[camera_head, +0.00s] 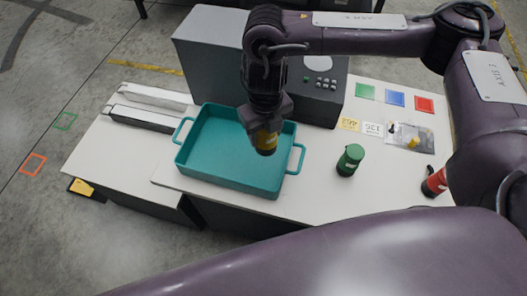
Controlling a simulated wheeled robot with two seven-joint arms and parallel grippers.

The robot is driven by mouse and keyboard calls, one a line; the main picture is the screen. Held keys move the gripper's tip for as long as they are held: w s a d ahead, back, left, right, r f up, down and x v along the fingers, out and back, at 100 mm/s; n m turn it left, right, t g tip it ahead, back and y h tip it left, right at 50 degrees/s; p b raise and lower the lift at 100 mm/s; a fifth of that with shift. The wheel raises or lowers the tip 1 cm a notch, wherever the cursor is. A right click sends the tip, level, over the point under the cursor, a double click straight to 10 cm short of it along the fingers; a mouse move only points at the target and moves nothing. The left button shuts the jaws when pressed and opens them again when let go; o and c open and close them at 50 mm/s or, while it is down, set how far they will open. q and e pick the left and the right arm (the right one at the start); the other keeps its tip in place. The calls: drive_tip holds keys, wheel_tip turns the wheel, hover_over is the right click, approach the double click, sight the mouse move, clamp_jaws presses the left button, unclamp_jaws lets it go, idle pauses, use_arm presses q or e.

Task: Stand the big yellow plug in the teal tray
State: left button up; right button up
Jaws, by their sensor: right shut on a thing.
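The teal tray (222,171) lies on the white bench with a handle at each short end. My right gripper (263,127) is over the right part of the tray, pointing down. It is shut on the yellow plug (266,144), which looks upright, with a dark lower end. The gripper hides the plug's upper part. I cannot tell whether the plug touches the tray floor or hangs above it. The rest of the tray looks empty. My left gripper is not in view.
A green plug (350,160) stands right of the tray, and a red one (435,182) stands near the right edge. A grey box with a button panel (320,84) is behind the tray. Green, blue and red squares (395,98) and a small plate with a yellow item (411,139) lie at right.

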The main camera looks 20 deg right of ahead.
wheel_tip(320, 180, down, 7)
drive_tip(key=shift+r+b, duration=0.15)
drive_tip(key=shift+b, duration=0.2)
drive_tip(key=shift+f+b, duration=0.35)
drive_tip(key=shift+f, duration=1.35)
drive_tip(key=shift+f, duration=0.15)
drive_tip(key=o, duration=1.2)
drive_tip(key=shift+c, duration=0.2)
